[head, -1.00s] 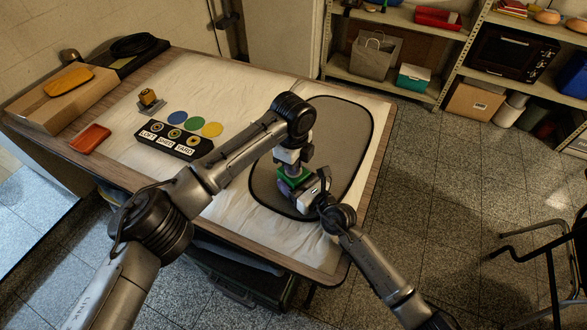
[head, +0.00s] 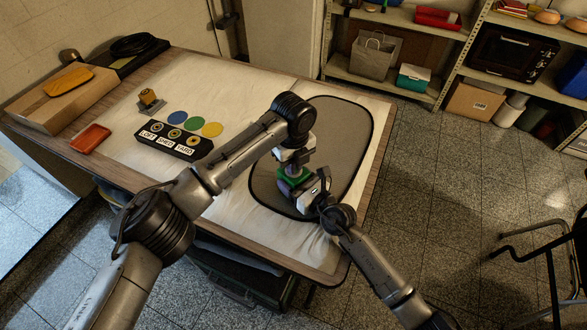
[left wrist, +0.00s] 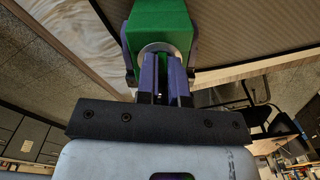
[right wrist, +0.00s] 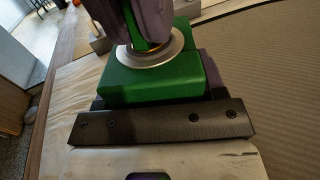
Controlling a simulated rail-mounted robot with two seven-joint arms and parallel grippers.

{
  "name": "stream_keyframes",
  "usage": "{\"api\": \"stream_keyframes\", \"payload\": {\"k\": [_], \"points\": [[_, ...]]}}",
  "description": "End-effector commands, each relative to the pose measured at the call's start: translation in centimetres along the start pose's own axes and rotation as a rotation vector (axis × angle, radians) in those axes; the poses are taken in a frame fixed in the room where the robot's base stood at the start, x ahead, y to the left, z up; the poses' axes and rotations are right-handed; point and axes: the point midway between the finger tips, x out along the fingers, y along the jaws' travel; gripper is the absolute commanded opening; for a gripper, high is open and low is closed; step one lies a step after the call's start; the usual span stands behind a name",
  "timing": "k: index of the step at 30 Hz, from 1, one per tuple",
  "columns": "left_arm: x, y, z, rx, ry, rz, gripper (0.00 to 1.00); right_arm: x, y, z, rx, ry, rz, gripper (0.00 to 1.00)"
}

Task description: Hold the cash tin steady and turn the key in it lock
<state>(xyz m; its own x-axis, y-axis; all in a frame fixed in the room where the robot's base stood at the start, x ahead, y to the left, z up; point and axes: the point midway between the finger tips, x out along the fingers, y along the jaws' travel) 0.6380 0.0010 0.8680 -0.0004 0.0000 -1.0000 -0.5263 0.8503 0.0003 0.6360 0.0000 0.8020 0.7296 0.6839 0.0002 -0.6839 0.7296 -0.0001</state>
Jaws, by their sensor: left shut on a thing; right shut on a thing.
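The green cash tin (head: 293,182) sits on the grey mat near the table's front right. A round silver lock plate on its top shows in the right wrist view (right wrist: 150,55). My right gripper (head: 303,186) is shut on the tin, with its purple fingers on opposite sides of it; they flank the tin in the left wrist view. My left gripper (left wrist: 168,75) is above the tin, pointing down, its fingers close together at the lock plate. A narrow green strip of the key (right wrist: 140,32) shows between them; most of the key is hidden by the fingers.
A black rack (head: 174,141) with LOFT, SHED and YARD labels stands left of my left forearm. Blue, green and yellow discs (head: 194,123) lie behind it. A red tray (head: 90,138) lies farther left. The mat (head: 345,130) is clear behind the tin.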

Motion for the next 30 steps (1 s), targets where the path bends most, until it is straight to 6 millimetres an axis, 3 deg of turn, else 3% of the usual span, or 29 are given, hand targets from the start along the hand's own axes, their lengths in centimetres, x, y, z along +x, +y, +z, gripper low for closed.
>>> {"api": "stream_keyframes", "payload": {"k": [4, 6, 14, 23, 30], "points": [[-0.1, 0.1, 0.3, 0.062, -0.006, -0.001, 0.0, 0.0, 0.1, -0.1, 0.0, 0.001, 0.003, 0.37], [-0.1, 0.1, 0.3, 0.062, -0.005, -0.001, 0.13, 0.0, 0.1, -0.1, 0.0, 0.001, 0.003, 0.37], [0.0, 0.0, 0.1, 0.064, -0.002, -0.001, 0.38, 0.0, 0.1, -0.1, 0.0, 0.001, 0.002, 0.37], [-0.3, 0.0, 0.0, 0.065, -0.001, -0.001, 0.38, 0.0, 0.1, -0.1, 0.0, 0.001, 0.001, 0.37], [-3.8, -0.1, 0.1, 0.065, -0.003, -0.003, 0.38, 0.0, 0.0, -0.1, 0.0, 0.002, 0.001, 0.37]]}}
